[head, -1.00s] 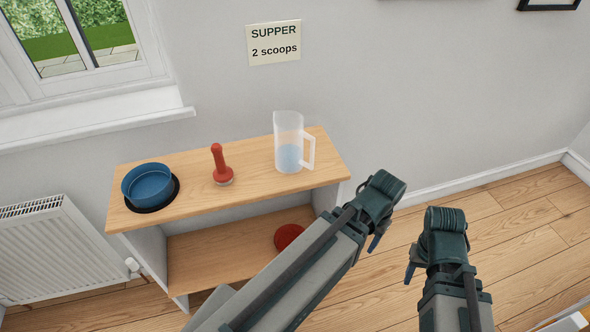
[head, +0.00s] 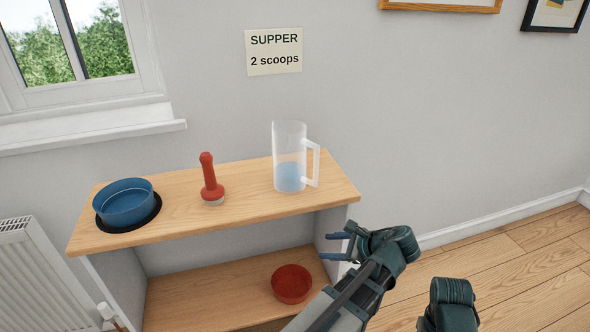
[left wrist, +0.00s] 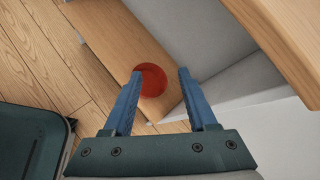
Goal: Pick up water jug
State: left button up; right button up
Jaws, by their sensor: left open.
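The water jug (head: 289,158) is clear with a handle on its right side and some blue water at the bottom. It stands upright near the right end of the wooden shelf top. My left gripper (head: 335,246) is open and empty, below and to the right of the jug, just off the shelf's right end. In the left wrist view, its two blue fingers (left wrist: 160,75) are spread apart, with the lower shelf beyond them. The jug is not in the left wrist view. Part of my right arm shows at the lower right in the head view; its fingers are hidden.
The shelf top (head: 240,206) also holds a blue bowl (head: 125,203) on a black mat and a red-handled tool (head: 209,180). A red bowl (head: 291,284) sits on the lower shelf (head: 205,297). A note (head: 274,51) on the wall reads "SUPPER 2 scoops". Wooden floor lies open at right.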

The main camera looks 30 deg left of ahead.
aim_at(310, 183)
pick_arm(q)
jog(key=w+d+r+m+t+y, duration=0.25)
jog(key=r+m+y, duration=0.5)
jog(key=r, duration=0.45)
jog(key=shift+m+g, duration=0.25)
jog(key=shift+m, duration=0.3)
jog(key=shift+w+a+r, duration=0.2)
jog(key=shift+w+a, duration=0.4)
jog(key=shift+a, duration=1.6)
jog(key=shift+w+a+r, duration=0.2)
jog(key=shift+w+a, duration=0.45)
jog(key=shift+a, duration=1.5)
jog(key=shift+w+a+r, duration=0.2)
jog(key=shift+w+a, duration=0.4)
jog(key=shift+a, duration=1.6)
grip_shut()
